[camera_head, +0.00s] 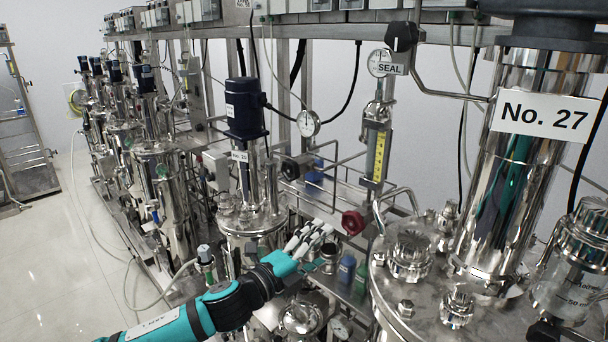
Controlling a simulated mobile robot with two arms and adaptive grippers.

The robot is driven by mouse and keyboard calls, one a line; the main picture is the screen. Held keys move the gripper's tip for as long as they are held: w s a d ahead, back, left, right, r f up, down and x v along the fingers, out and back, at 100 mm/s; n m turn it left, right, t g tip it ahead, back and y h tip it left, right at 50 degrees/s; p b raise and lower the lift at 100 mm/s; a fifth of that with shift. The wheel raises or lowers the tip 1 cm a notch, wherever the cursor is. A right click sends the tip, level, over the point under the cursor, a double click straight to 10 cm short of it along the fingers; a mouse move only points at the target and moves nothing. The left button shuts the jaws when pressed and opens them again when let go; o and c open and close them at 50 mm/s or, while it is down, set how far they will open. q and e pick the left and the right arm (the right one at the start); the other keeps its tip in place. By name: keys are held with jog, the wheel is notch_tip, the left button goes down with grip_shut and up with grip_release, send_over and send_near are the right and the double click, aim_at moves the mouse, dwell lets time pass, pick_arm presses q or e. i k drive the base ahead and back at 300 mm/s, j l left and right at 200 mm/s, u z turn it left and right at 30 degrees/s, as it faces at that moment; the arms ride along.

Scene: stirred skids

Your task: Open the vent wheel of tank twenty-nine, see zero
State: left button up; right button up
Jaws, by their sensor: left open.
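Tank twenty-nine (246,220) is a steel vessel left of the middle, with a dark blue motor on top and a small label (239,156) that seems to read No. 29. A round gauge (308,123) stands behind it to the right; its needle is too small to read. A red handwheel (353,222) sits right of this tank, between it and tank 27; I cannot tell which tank its line serves. My left gripper (323,230) is open beside the lid of tank twenty-nine. Its pale fingers point toward the red wheel and look apart from it. My right gripper is out of view.
Tank 27 (510,180) stands large at the right, with fittings on its lid. A yellow flow tube (378,155) and a SEAL gauge (380,62) rise behind the red wheel. More tanks line the left. The floor (75,250) at the far left is mostly clear.

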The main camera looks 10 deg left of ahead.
aim_at(290, 165)
jog(key=i+j+z, duration=0.1)
jog(key=j+z, duration=0.25)
jog(key=i+j+z, duration=0.1)
jog(key=j+z, duration=0.45)
jog(key=z, duration=0.15)
